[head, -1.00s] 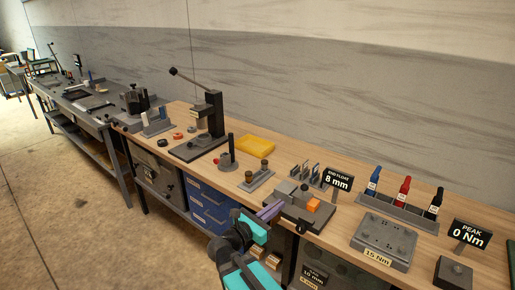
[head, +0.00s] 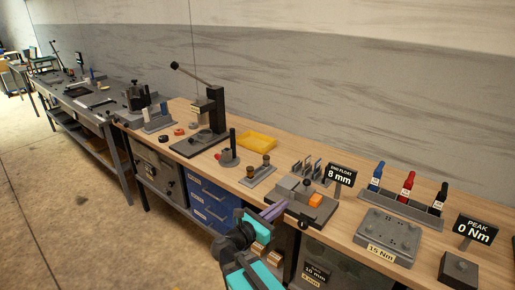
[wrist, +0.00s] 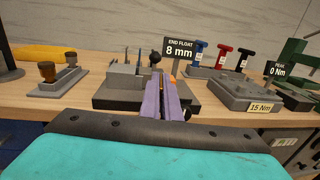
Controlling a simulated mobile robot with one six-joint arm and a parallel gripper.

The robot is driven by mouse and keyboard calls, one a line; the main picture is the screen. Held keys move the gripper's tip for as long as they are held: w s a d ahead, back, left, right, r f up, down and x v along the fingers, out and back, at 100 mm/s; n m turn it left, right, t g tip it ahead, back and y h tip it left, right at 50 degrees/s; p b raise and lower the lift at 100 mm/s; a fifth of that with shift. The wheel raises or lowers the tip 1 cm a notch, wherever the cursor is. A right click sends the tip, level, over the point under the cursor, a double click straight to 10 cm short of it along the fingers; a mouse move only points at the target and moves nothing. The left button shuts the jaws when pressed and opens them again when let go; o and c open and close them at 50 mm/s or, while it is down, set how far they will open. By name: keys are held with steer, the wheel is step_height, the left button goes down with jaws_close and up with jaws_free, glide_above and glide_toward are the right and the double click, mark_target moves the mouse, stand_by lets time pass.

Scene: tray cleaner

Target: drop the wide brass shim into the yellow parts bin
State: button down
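The yellow parts bin (head: 257,142) is a shallow open tray on the bench, left of and beyond my gripper; part of it shows at the left of the wrist view (wrist: 42,53). My gripper (head: 276,209) has purple fingers at the bench's front edge, beside the end-float fixture (head: 292,206). I cannot pick out the wide brass shim. Several thin upright plates stand in a rack (head: 307,170) behind the fixture; their material is too small to tell.
The arbor press (head: 214,115) is farther left. The 8 mm sign (head: 341,175), torque tester (head: 388,235) and coloured drivers (head: 406,188) are right.

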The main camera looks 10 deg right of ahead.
mark_target(282, 215)
steer(key=shift+d+f+b, duration=0.2)
steer(key=shift+f+b, duration=0.55)
steer(key=shift+f, duration=0.25)
steer(key=shift+d+f+b, duration=0.2)
steer(key=shift+f+b, duration=0.55)
steer(key=shift+f, duration=0.2)
steer(key=shift+w+r, duration=0.1)
